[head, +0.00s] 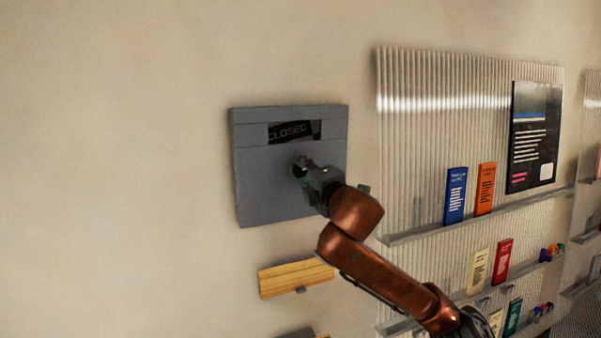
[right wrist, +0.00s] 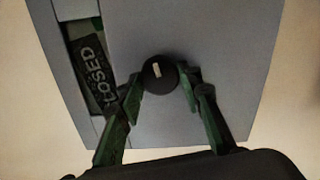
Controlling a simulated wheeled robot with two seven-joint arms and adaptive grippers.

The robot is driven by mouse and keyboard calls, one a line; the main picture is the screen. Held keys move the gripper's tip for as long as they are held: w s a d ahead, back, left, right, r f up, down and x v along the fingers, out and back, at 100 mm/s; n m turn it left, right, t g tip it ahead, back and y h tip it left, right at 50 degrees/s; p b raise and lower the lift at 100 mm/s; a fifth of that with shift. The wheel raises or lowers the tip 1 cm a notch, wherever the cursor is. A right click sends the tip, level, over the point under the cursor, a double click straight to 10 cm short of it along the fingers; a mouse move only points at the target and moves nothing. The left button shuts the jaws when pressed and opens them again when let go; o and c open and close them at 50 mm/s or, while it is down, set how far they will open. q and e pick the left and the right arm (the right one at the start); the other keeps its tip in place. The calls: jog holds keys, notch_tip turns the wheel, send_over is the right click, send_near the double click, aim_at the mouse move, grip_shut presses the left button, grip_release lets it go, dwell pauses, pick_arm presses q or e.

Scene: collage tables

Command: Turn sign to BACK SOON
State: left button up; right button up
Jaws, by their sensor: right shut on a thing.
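The sign (head: 265,190) is a grey square panel on the wall, with a window near its top. The window shows the word CLOSED (head: 291,131) in light letters on black, slightly tilted, with a bit of green at the window's edge. My right gripper (head: 302,168) is at the panel's middle, below the window. In the right wrist view its fingers are shut on a round black knob (right wrist: 159,73) with a pale mark. The word CLOSED also shows in that view (right wrist: 91,72), partly behind a finger. My left gripper is in neither view.
A wooden ledge (head: 296,278) is on the wall below the sign. To the right, a ribbed panel (head: 430,130) carries shelves with several coloured leaflets and a dark poster (head: 534,135). The wall left of the sign is bare.

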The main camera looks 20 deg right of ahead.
jog(key=m, duration=0.4)
jog(key=shift+m, duration=0.4)
jog(key=m+b, duration=0.1)
jog(key=m, duration=0.4)
jog(key=m+b, duration=0.1)
jog(key=m, duration=0.4)
jog(key=shift+m, duration=0.4)
jog(key=shift+f+m+b, duration=0.1)
jog(key=shift+m+b, duration=0.3)
jog(key=shift+m, duration=1.9)
jog(key=o, duration=1.2)
jog(key=shift+w, duration=0.1)
jog(key=shift+c, duration=0.2)
